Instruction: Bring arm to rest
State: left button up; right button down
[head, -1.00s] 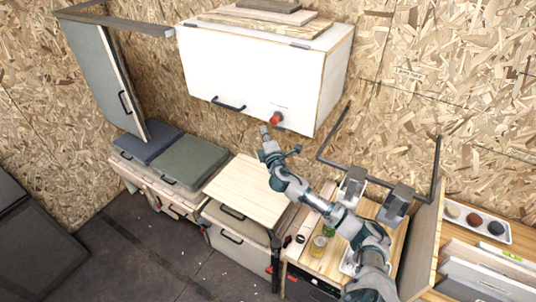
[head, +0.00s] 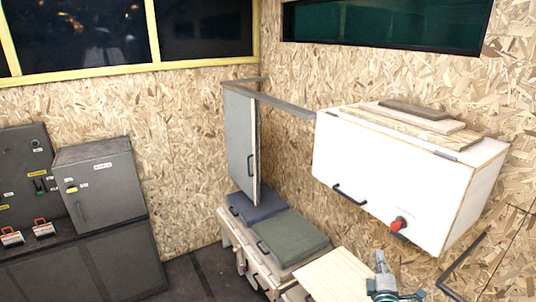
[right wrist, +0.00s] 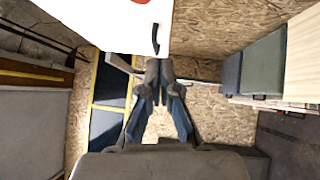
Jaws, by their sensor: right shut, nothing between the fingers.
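My right gripper (head: 380,262) shows at the bottom of the head view, below and slightly left of the red knob (head: 398,223) on the white wall cabinet (head: 385,175). It is apart from the knob in the picture. In the right wrist view my right gripper (right wrist: 160,68) has its fingers together at the tips, with nothing between them. That view also shows the white cabinet front (right wrist: 110,22) with its black handle (right wrist: 155,38) near the fingertips. Most of my right arm is below the head picture. My left gripper is in neither view.
A light wooden board (head: 335,278) lies below the cabinet. A dark bracket (head: 463,266) is on the wall to the right. Dark grey boxes (head: 100,185) stand at left.

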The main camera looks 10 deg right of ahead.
jog(key=s+a+f+m+g+y, duration=0.1)
jog(key=s+a+f+m+g, duration=0.2)
jog(key=f, duration=0.5)
jog(key=s+a+f+m+g+y, duration=0.1)
jog(key=s+a+f+m+g, duration=0.15)
jog(key=s+f, duration=0.5)
jog(key=s+a+f+m+g+y, duration=0.1)
jog(key=s+a+f+m+g, duration=0.15)
jog(key=f, duration=0.65)
jog(key=s+a+f+m+g+y, duration=0.2)
jog(key=s+a+f+m+g, duration=0.1)
jog(key=s+a+f, duration=0.5)
jog(key=s+a+f+m+g+y, duration=0.2)
jog(key=s+a+f+g, duration=0.3)
jog(key=s, duration=0.6)
notch_tip(320, 180, down, 25)
jog(key=s, duration=0.2)
pick_arm(q)
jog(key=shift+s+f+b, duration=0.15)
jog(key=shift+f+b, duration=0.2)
jog(key=shift+b, duration=0.05)
pick_arm(e)
jog(key=s+d+f, duration=0.2)
jog(key=s+f, duration=0.5)
jog(key=s, duration=0.1)
jog(key=s+d+f+g, duration=0.1)
jog(key=s+f, duration=0.7)
jog(key=s, duration=0.1)
jog(key=shift+d, duration=0.35)
